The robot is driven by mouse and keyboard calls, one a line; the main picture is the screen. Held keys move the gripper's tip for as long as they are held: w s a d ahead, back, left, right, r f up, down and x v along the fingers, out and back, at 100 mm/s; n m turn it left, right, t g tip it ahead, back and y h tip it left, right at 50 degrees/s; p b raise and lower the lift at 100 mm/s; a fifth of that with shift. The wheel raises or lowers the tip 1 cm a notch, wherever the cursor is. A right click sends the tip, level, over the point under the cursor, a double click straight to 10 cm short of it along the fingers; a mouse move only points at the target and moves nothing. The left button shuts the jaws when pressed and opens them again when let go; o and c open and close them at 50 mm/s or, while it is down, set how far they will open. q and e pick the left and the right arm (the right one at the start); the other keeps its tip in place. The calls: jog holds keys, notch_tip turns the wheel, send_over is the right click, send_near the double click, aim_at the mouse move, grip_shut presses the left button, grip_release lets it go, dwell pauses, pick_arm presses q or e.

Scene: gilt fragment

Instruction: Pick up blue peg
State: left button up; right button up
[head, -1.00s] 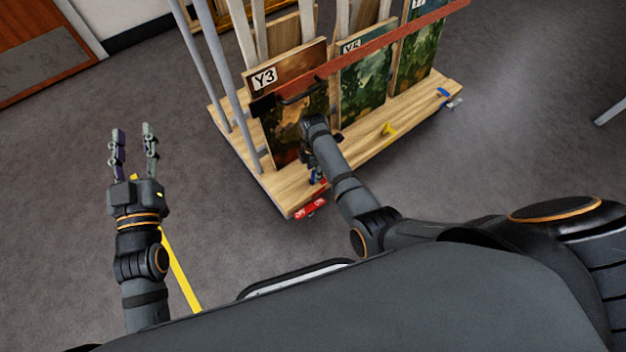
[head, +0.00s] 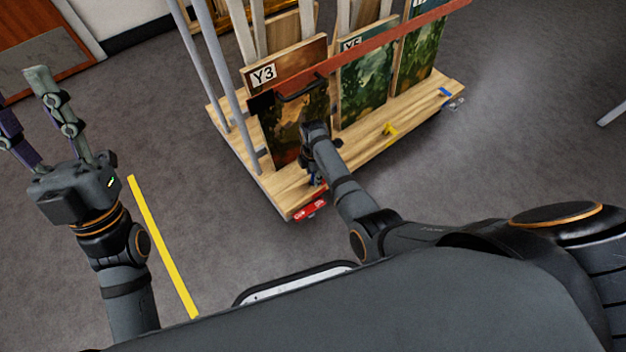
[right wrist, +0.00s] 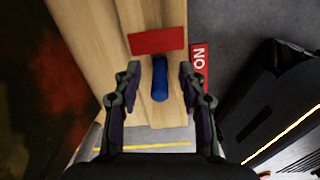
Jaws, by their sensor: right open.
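A blue peg (right wrist: 159,80) shows in the right wrist view, upright in the picture, at the end of the wooden base, just below a red block (right wrist: 157,40). My right gripper (right wrist: 160,72) is open, with one finger on each side of the peg and a gap visible on both sides. In the head view my right gripper (head: 316,178) is low at the front corner of the rack and mostly hides this peg. Another blue peg (head: 445,92) lies at the rack's far right end. My left gripper (head: 18,90) is open and empty at the far left, over the floor.
The wooden rack (head: 350,165) holds several paintings, including one marked Y3 (head: 262,75), behind a red bar (head: 380,43). A yellow peg (head: 390,129) is on its base. A red tag (head: 310,210) is at the front corner. A yellow strip (head: 160,245) marks open floor.

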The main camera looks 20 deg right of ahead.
jog(key=c, duration=0.8)
grip_shut()
